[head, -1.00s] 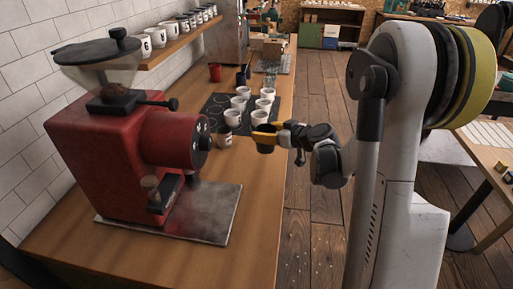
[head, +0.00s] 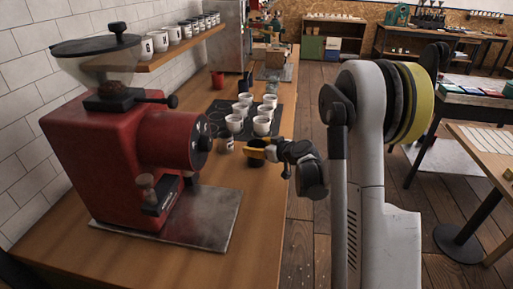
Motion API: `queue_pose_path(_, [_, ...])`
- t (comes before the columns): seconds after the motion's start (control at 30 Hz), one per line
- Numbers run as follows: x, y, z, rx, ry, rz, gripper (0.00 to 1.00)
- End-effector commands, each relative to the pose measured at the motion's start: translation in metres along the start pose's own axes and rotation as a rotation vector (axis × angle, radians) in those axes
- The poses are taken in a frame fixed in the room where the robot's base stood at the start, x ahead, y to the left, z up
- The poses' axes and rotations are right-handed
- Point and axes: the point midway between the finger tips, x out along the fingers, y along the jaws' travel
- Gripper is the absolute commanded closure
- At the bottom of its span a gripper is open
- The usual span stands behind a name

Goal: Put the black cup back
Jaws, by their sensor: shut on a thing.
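The black cup (head: 255,159) is in the head view, over the wooden counter near its right edge. Several white cups (head: 235,123) stand on the mat's right part. A pale cup with a dark mark (head: 226,145) stands just left of the black cup.
A red grinder (head: 110,150) on a metal plate (head: 218,215) fills the near counter. A red mug (head: 216,79) and a dark blue mug (head: 243,84) stand behind the mat. A wall shelf (head: 180,48) holds several cups. The mat's left part looks bare.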

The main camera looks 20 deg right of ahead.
Motion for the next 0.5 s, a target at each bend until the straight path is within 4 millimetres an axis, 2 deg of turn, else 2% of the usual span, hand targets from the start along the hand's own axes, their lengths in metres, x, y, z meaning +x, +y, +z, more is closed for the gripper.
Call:
queue_pose_path(0.07, [0.0015, 0.0, 0.0036, 0.0, 0.0, 0.0, 0.77])
queue_pose_path(0.1, [0.0012, 0.0, 0.0029, 0.0, 0.0, 0.0, 0.3])
queue_pose_path(0.13, [0.0011, 0.0, 0.0025, 0.0, 0.0, 0.0, 0.2])
queue_pose_path(0.17, [0.001, 0.0, 0.0024, 0.0, 0.0, 0.0, 0.16])
queue_pose_path(0.5, [-0.0001, 0.0001, -0.0002, 0.0, 0.0, 0.0, 0.16])
